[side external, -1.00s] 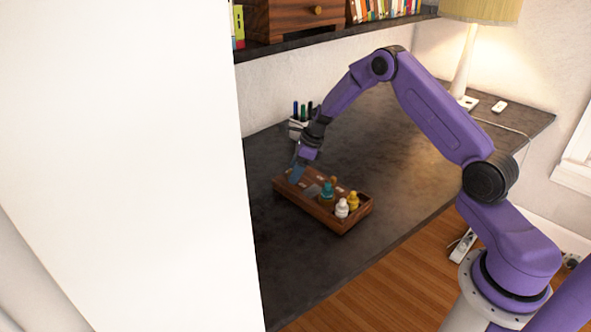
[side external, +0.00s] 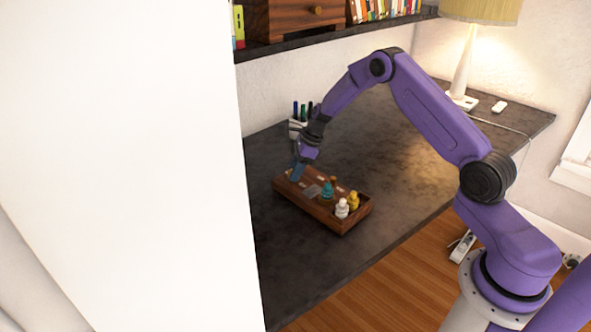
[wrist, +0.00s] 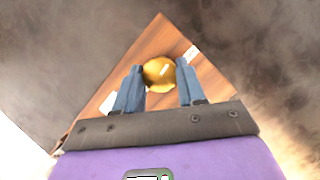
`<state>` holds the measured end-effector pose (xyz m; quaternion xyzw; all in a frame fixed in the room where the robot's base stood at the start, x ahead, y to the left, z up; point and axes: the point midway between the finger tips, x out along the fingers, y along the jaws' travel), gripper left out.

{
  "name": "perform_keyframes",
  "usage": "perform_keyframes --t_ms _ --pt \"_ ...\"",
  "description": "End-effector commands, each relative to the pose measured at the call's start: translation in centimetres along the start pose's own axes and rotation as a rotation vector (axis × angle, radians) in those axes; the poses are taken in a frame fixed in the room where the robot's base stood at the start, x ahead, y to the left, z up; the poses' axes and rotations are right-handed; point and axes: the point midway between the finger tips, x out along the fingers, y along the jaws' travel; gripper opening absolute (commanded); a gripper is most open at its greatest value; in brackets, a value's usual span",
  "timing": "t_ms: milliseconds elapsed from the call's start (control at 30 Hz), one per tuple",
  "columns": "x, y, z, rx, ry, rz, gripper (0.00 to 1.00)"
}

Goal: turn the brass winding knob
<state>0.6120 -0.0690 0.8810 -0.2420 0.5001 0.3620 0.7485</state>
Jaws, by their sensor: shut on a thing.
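The brass winding knob (wrist: 159,72) is a round gold dome on a wooden surface in the wrist view. My gripper (wrist: 160,67) has its blue fingers on either side of the knob and is shut on it. In the side view my gripper (side external: 296,175) points down at the far left end of a wooden box (side external: 316,212) on the dark desk. The knob cannot be made out there; my fingers cover that spot.
The box also holds small bottles: teal (side external: 327,192), white (side external: 342,209) and yellow (side external: 353,201). A pen holder (side external: 297,128) stands just behind my gripper. A big white panel (side external: 120,160) blocks the left of the side view.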

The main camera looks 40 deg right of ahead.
Motion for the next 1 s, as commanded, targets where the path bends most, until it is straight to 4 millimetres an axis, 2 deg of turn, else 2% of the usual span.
perform_keyframes --t_ms 1000 --pt "0.12 -0.56 0.2 -0.87 0.0 0.361 0.09"
